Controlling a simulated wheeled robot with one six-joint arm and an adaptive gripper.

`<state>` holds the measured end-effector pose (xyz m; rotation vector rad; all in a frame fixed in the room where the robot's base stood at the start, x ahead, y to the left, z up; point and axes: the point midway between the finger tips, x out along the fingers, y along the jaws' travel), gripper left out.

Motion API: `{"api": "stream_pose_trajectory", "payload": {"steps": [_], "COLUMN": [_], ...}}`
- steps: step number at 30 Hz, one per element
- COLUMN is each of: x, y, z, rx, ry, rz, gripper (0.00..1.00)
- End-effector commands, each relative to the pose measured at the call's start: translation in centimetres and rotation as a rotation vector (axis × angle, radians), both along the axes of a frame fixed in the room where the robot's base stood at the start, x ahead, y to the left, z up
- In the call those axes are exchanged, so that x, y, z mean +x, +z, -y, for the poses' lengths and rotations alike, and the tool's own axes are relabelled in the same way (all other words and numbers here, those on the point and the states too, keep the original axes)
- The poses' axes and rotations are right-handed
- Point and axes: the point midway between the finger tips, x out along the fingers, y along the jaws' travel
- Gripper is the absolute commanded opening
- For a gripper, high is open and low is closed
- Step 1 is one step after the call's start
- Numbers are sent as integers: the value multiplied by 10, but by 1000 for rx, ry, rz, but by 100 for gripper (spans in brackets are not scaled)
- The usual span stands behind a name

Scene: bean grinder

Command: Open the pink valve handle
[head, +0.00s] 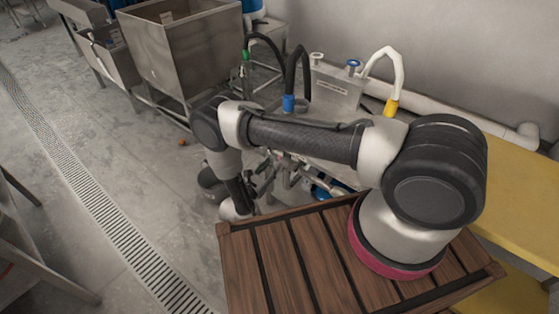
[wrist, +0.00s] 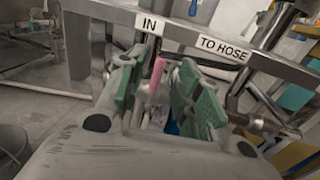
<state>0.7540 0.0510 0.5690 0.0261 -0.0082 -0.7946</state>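The pink valve handle (wrist: 157,74) shows in the wrist view as a short, upright pink bar below the "IN" label. It appears between the green finger pads of my gripper (wrist: 163,68). The fingers are apart, with a gap on the right of the handle; I cannot tell whether either pad touches it. In the head view my arm reaches down beside the metal table, and the handle cannot be made out clearly.
A metal table edge with "IN" (wrist: 149,24) and "TO HOSE" (wrist: 224,48) labels runs just above the fingers. Metal pipes (wrist: 262,120) lie close on the right. In the head view, a clear tank (head: 335,88) with hoses stands on the table, and a steel hopper (head: 185,45) stands behind left.

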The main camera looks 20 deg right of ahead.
Motion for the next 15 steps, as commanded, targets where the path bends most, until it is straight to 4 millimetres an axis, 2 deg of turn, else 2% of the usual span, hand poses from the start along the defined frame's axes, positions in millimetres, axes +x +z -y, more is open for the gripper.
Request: {"api": "stream_pose_trajectory", "payload": {"steps": [1, 5, 15], "x": [-6, -6, 33], "y": [-10, -21, -21], "z": [-1, 2, 40], "rx": [-12, -20, -20], "ry": [23, 49, 45], "rz": [-8, -16, -16], "gripper": [34, 34, 34]}}
